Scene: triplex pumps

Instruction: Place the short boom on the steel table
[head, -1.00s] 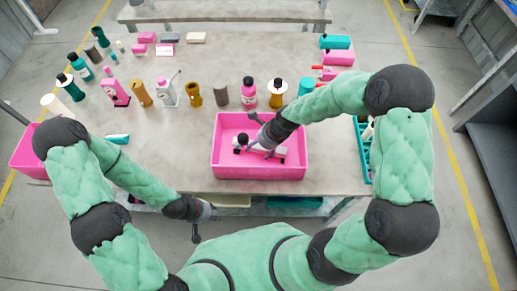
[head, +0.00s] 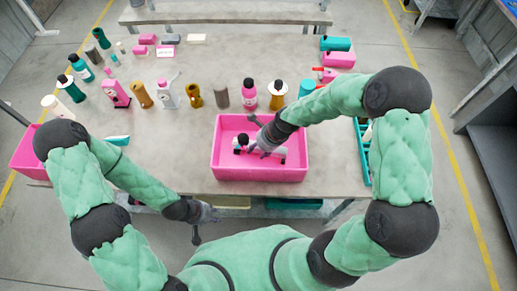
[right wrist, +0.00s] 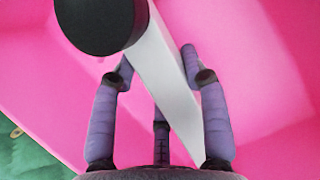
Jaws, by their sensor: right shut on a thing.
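The short boom, a pale bar (head: 277,158) with a black round end, lies in the pink bin. It shows large in the right wrist view (right wrist: 172,88), with its black end at the top. My right gripper (head: 256,147) is down inside the bin, shut on the boom, with fingers on both sides of the bar (right wrist: 157,60). The gripper hides part of the boom in the head view. The steel table (head: 290,65) lies under the bin. My left gripper (head: 205,224) is empty and its fingers are spread apart, in front of the table's near edge.
The pink bin (head: 258,174) has raised walls around the boom. Several bottles and jars, such as a pink bottle (head: 249,94), stand in a row behind it. A teal crate (head: 364,150) is at the right. Bare table lies left of the bin and at the back middle.

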